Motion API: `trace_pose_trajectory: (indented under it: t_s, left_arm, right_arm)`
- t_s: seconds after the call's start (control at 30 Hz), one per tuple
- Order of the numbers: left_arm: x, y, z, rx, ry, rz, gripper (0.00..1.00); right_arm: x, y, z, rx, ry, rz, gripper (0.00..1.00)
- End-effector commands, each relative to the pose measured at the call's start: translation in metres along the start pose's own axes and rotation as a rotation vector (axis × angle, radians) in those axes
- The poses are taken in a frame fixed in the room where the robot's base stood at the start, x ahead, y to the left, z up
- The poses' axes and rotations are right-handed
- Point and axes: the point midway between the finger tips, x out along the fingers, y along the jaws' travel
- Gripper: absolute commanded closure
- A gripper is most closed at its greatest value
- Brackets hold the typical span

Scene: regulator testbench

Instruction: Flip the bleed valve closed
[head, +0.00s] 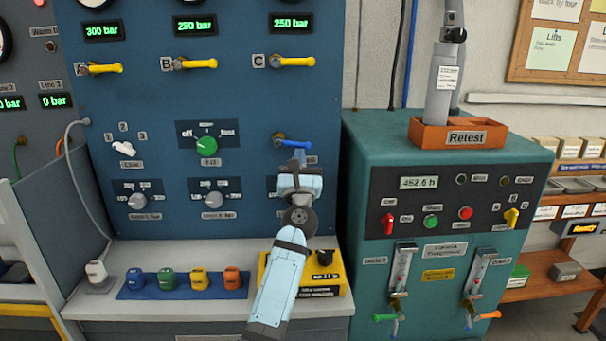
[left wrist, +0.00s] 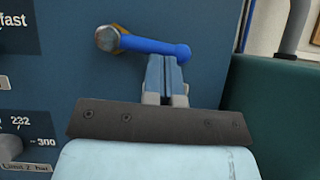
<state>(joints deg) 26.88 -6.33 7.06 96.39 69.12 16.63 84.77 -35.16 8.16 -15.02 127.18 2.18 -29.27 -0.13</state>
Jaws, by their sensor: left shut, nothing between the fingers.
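A valve with a blue lever handle (head: 296,142) is on the blue panel, right of the green knob; I take it as the bleed valve, since its label is mostly hidden by my gripper. In the left wrist view the blue handle (left wrist: 155,46) points right from its brass-coloured pivot, tilted slightly down. My left gripper (head: 299,160) is shut and empty, just below the handle. In the left wrist view its closed fingertips (left wrist: 165,60) are right under the outer half of the handle; I cannot tell whether they touch it. My right gripper is not in view.
Three yellow-handled valves (head: 292,62) sit higher on the panel under green pressure displays. A green selector knob (head: 207,146) is to the left. A teal cabinet (head: 450,165) with an orange Retest tray (head: 485,135) stands on the right. A yellow box (head: 329,278) is on the ledge below.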

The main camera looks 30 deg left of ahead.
Motion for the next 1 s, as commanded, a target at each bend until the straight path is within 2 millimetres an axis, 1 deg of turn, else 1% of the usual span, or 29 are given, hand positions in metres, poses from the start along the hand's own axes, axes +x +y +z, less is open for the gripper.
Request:
trace_pose_trajectory:
  t_s: [0.2,0.5,0.87,1.0]
  left_arm:
    - [0.0044,0.0022,0.0018,0.005,0.000,-0.003,1.00]
    - [0.0061,0.0024,0.0032,0.007,0.000,-0.005,1.00]
    - [0.0057,0.0020,0.0029,0.007,0.000,-0.006,1.00]
    - [0.0017,-0.0005,-0.0006,0.007,0.001,-0.006,1.00]
  right_arm:
    - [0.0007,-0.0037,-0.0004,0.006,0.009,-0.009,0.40]
    - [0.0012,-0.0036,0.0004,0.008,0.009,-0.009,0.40]
    - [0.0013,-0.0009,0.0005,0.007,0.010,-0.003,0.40]
    - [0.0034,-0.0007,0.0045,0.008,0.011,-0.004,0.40]
